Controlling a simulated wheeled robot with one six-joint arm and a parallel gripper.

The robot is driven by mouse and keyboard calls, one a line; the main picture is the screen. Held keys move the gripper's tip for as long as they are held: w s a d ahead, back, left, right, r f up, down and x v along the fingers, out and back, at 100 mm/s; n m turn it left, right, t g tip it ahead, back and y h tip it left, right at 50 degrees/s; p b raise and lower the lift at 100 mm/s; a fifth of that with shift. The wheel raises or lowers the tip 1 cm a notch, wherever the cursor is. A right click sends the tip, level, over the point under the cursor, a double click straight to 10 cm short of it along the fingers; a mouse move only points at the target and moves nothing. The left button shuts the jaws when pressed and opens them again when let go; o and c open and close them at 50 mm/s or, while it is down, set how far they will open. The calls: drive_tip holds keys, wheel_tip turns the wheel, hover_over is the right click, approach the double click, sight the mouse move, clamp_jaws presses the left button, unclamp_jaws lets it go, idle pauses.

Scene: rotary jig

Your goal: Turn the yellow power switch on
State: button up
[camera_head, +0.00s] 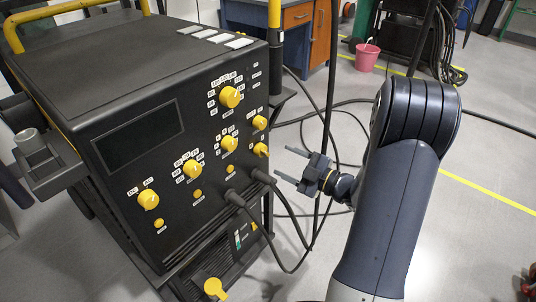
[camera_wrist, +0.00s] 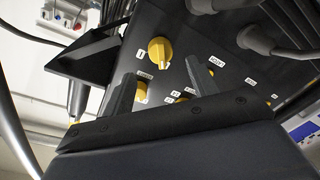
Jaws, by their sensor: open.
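A dark box-shaped machine (camera_head: 130,110) stands at the left, its front panel carrying several yellow knobs. A large yellow knob (camera_head: 230,97) is near the panel's top, and a small yellow knob (camera_head: 261,150) is at its right edge. A bigger yellow switch (camera_head: 215,288) sits low on the front. I cannot read which one is the power switch. My gripper (camera_head: 290,164) is open and empty, to the right of the panel and apart from it. In the wrist view a yellow knob (camera_wrist: 160,49) shows between and beyond my fingers (camera_wrist: 160,82).
Black cables (camera_head: 285,225) plug into the lower panel and hang beside my gripper. A bracket (camera_head: 48,165) juts from the machine's left side. A wooden cabinet (camera_head: 297,35) and a pink bucket (camera_head: 367,57) stand behind. Grey floor lies open at the right.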

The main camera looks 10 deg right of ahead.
sight(268, 153)
drive_tip(key=b+x, duration=0.1)
drive_tip(key=x, duration=0.6)
drive_tip(key=shift+c, duration=0.3)
drive_tip(key=c, duration=0.9)
